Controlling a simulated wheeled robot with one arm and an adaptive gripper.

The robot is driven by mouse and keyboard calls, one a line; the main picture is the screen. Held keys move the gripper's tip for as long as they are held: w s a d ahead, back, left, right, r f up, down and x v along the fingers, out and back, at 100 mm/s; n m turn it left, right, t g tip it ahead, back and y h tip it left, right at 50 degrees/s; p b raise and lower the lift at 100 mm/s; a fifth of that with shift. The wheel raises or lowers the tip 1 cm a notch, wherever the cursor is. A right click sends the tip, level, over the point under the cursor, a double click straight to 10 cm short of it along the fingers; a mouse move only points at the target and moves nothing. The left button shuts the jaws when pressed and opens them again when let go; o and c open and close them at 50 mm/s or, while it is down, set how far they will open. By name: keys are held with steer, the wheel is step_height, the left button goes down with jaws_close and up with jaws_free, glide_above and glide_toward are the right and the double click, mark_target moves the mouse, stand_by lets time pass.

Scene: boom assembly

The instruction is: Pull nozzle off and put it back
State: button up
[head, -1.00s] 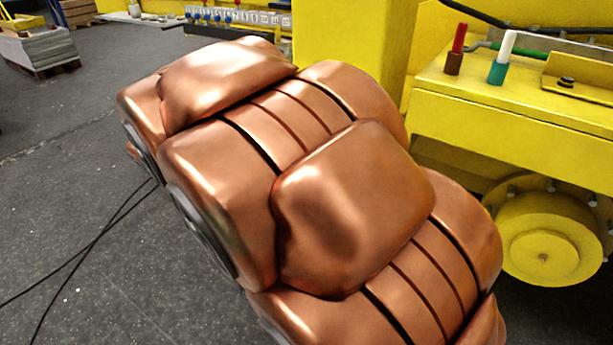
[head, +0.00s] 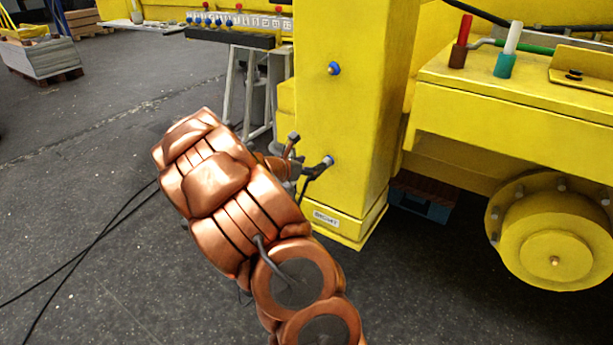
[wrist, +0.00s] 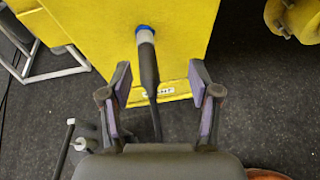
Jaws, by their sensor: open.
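The nozzle (wrist: 148,65) is a dark, tapering piece with a grey collar and a blue ring, joined to the front of a yellow post. My gripper (wrist: 160,88) is open, with one purple-padded finger on each side of the nozzle. A gap shows between each pad and the nozzle. In the head view my arm hides most of the gripper.
The yellow post (head: 340,120) carries another blue-ringed fitting (head: 334,69) higher up. A yellow machine body (head: 490,110) with a round hub (head: 550,245) stands to the right. Black cables (head: 95,238) lie on the floor at left, where the floor is mostly clear.

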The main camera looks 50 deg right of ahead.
steer(key=shift+w+d+f+n+t, duration=0.15)
steer(key=shift+w+d+f+n, duration=0.25)
steer(key=shift+d+f, duration=1)
steer(key=shift+w+d+f+n+t, duration=0.25)
steer(key=shift+d+f+n, duration=0.2)
steer(key=shift+d+f, duration=0.9)
steer(key=shift+w+d+f+n+t, duration=0.1)
steer(key=shift+w+d+f+n, duration=0.3)
steer(key=shift+d+f, duration=1)
steer(key=shift+d+r, duration=0.45)
steer(key=shift+r, duration=0.05)
jaws_close()
